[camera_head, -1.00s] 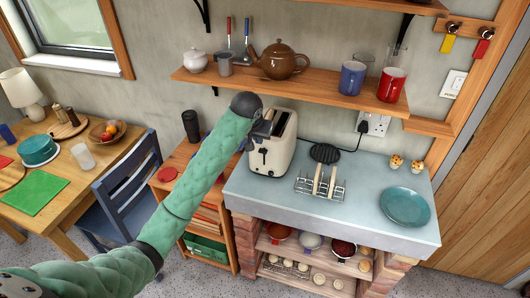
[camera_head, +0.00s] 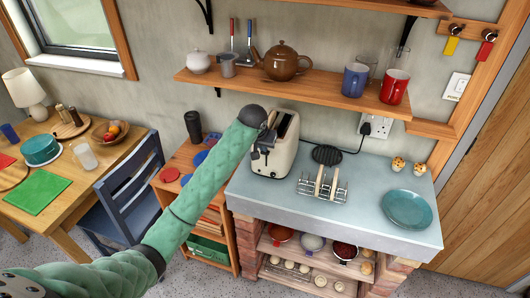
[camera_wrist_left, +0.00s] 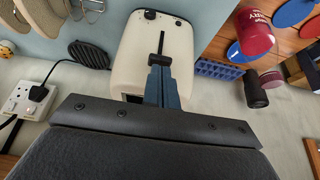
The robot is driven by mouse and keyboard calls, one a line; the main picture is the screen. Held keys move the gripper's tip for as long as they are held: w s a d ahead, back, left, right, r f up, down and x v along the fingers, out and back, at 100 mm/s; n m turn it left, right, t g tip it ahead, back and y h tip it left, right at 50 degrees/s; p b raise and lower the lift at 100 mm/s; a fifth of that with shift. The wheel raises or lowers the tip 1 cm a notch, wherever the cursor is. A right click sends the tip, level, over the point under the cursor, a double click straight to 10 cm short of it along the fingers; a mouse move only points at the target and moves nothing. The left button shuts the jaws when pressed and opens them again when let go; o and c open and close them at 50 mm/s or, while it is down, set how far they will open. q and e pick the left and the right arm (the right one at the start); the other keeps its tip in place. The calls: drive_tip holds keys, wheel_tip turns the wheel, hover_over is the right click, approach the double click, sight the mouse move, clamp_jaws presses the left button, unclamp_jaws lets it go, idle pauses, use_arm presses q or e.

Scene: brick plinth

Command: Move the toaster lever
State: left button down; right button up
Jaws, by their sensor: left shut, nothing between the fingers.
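The cream toaster (camera_head: 284,152) stands upright at the back left of the worktop, with dark slots on top. My left gripper (camera_head: 263,149) is at the toaster's near end face, shut with nothing between its fingers. In the left wrist view the shut blue-grey fingers (camera_wrist_left: 162,84) overlap the end face of the toaster (camera_wrist_left: 135,48), in line with its dark lever slot (camera_wrist_left: 161,43). My right gripper is in neither view.
A toast rack (camera_head: 322,188) and a dark round ribbed thing (camera_head: 326,154) lie right of the toaster. A teal plate (camera_head: 406,209) is farther right. A shelf (camera_head: 330,97) with a teapot (camera_head: 288,62) and mugs hangs above. A wooden unit stands left of the worktop.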

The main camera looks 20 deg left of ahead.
use_arm(q)
drive_tip(key=shift+w+f, duration=0.3)
drive_tip(key=shift+f, duration=0.35)
drive_tip(key=s+f, duration=0.3)
drive_tip(key=f, duration=0.2)
drive_tip(key=shift+f, duration=0.3)
idle(0.6)
